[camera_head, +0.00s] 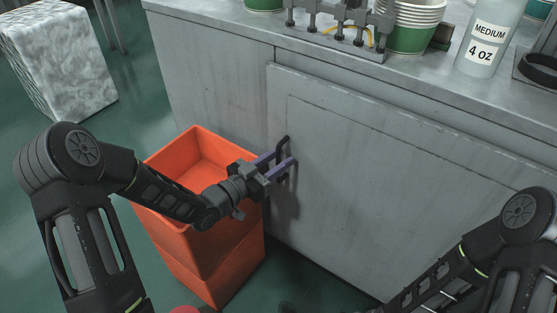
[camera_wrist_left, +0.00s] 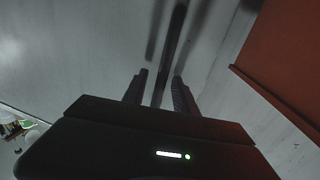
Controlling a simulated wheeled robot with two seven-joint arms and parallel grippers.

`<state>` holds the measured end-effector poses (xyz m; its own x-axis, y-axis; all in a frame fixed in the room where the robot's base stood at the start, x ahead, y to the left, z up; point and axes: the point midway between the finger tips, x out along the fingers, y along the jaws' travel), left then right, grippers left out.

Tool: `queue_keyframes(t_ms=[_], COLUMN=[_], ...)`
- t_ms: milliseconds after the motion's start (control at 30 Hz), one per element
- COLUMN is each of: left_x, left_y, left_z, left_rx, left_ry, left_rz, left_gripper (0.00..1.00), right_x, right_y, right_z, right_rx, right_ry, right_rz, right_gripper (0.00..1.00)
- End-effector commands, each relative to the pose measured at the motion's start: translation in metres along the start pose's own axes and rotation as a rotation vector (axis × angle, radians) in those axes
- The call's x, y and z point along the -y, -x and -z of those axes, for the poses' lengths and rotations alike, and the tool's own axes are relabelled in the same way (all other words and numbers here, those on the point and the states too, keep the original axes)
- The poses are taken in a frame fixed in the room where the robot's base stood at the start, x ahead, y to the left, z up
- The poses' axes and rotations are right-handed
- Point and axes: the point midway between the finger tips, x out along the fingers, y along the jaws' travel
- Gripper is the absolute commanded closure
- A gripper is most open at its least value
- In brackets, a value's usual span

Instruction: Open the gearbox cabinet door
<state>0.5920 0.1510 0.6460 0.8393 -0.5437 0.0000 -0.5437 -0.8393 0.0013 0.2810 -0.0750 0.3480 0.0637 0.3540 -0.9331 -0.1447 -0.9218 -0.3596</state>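The gearbox cabinet door (camera_head: 390,190) is a flat grey panel in the cabinet front, and it looks closed. Its dark vertical bar handle (camera_head: 284,142) is near the door's left edge. My left gripper (camera_head: 282,164) is at the handle, its two fingers pointing at the door. In the left wrist view the handle (camera_wrist_left: 174,40) runs between the two fingers (camera_wrist_left: 160,88), with gaps showing beside it. The fingers are apart, and I see no clear grip on the bar. My right arm shows at lower right, but its gripper is outside the frame.
Stacked orange bins (camera_head: 200,255) stand on the green floor close under my left forearm, left of the door. The countertop (camera_head: 235,25) above holds stacked green-and-white cups (camera_head: 410,25), a labelled container (camera_head: 490,45) and a metal fixture (camera_head: 340,35). A grey speckled block (camera_head: 60,60) is at upper left.

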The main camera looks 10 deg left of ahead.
Motion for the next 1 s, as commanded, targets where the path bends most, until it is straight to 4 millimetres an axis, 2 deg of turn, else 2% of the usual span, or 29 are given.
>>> queue_keyframes(t_ms=[200,600,1000], left_x=[0.0000,0.0000,0.0000], left_y=[0.0001,0.0004,0.0004], left_z=[0.0000,-0.0001,-0.0001], left_rx=[0.000,0.000,0.000], left_ry=[0.000,0.000,0.001], left_rz=[0.000,0.000,0.000], left_gripper=[0.68,1.00,1.00], right_x=[0.0000,0.0000,0.0001], right_y=[0.0002,0.0002,0.0002], right_z=[0.0002,0.0001,0.0000], right_rx=[0.000,0.000,0.000], right_ry=[0.000,0.000,0.000], right_rz=[0.000,0.000,0.000], right_gripper=[0.64,0.64,0.64])
